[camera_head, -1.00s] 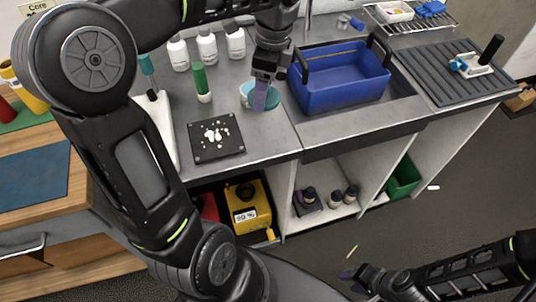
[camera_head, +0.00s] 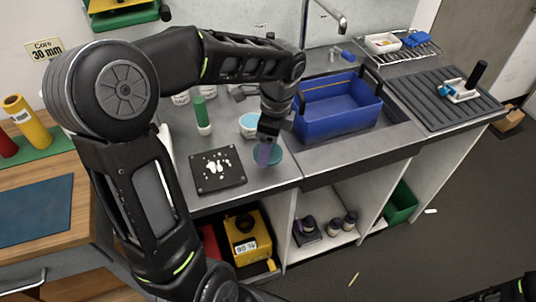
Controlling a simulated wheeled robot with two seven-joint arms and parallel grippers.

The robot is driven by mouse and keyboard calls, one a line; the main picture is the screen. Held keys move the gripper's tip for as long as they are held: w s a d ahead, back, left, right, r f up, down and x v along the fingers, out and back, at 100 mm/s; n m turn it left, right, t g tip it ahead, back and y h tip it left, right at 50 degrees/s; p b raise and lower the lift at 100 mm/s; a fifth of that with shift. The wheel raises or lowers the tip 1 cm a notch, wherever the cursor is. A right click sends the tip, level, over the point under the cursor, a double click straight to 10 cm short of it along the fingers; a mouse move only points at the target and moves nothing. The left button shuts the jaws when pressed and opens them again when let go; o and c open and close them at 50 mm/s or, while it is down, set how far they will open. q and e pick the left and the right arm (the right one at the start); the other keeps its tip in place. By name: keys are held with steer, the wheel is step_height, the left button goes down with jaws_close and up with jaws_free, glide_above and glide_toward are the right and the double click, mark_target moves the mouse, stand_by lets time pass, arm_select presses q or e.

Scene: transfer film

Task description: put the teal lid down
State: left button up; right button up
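The teal lid (camera_head: 275,156) is at my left gripper (camera_head: 263,154), over the counter just right of the black square plate. Whether the lid touches the counter is hard to tell. A white tub (camera_head: 249,123) with a pale blue top face stands just behind, apart from the lid. My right gripper is out of view; only a dark piece of that arm shows at the bottom right corner.
The black plate (camera_head: 205,182) with white bits lies left of the lid. A green-capped bottle (camera_head: 202,118) stands behind it. A blue basin (camera_head: 340,106) sits in the sink to the right. The counter's front edge (camera_head: 255,190) is close; bare counter shows around the lid.

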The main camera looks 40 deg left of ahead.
arm_select(q)
steer(key=shift+f, duration=0.2)
steer(key=shift+f, duration=1.8)
steer(key=shift+f, duration=0.15)
steer(key=o, duration=1.3)
steer(key=r, duration=0.4)
steer(key=d+r, duration=0.1)
steer(key=r, duration=0.7)
steer(key=shift+w+d+r, duration=0.15)
steer(key=shift+w+d, duration=0.05)
steer(key=shift+w, duration=0.05)
